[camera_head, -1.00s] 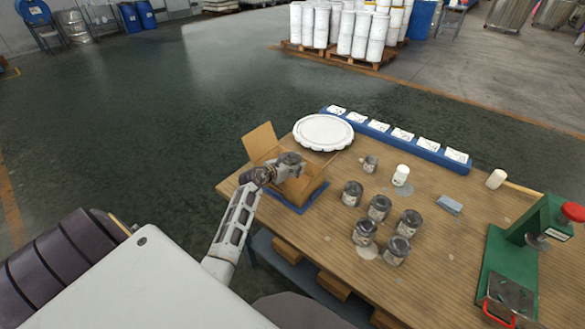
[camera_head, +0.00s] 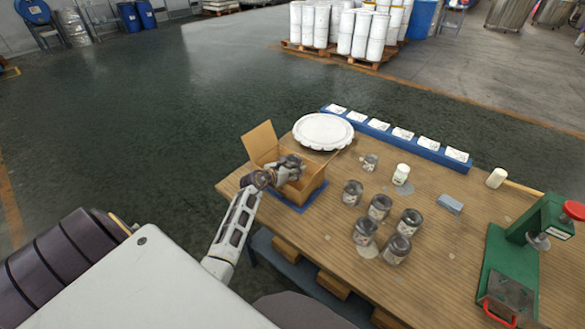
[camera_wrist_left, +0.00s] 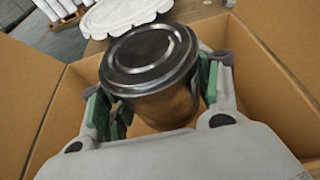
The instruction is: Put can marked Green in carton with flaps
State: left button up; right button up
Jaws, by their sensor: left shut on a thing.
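The carton with flaps (camera_head: 311,187) stands open on the near left part of the table, its flaps spread outward. My left gripper (camera_head: 289,167) is at the carton's opening, shut on a can (camera_wrist_left: 150,55). In the left wrist view the can has a dark metal lid and sits between the green finger pads, with the carton's walls around it. Its label is hidden, so I cannot read its mark. Several similar dark-lidded cans, such as this one (camera_head: 352,192), stand on the table right of the carton. My right gripper is not in view.
A white scalloped disc (camera_head: 323,131) lies behind the carton. A blue rack with white cards (camera_head: 427,153) runs along the table's back. A white bottle (camera_head: 401,174), a blue-grey block (camera_head: 450,204) and a green press (camera_head: 510,260) stand to the right.

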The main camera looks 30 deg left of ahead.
pick_arm(q)
jog(key=shift+f, duration=0.1)
jog(key=o, duration=1.3)
jog(key=shift+o, duration=0.2)
jog(key=shift+r, duration=0.5)
jog(key=shift+s+r, duration=0.15)
jog(key=v, duration=1.1)
jog(key=shift+s, duration=0.35)
jog(key=shift+r, duration=0.1)
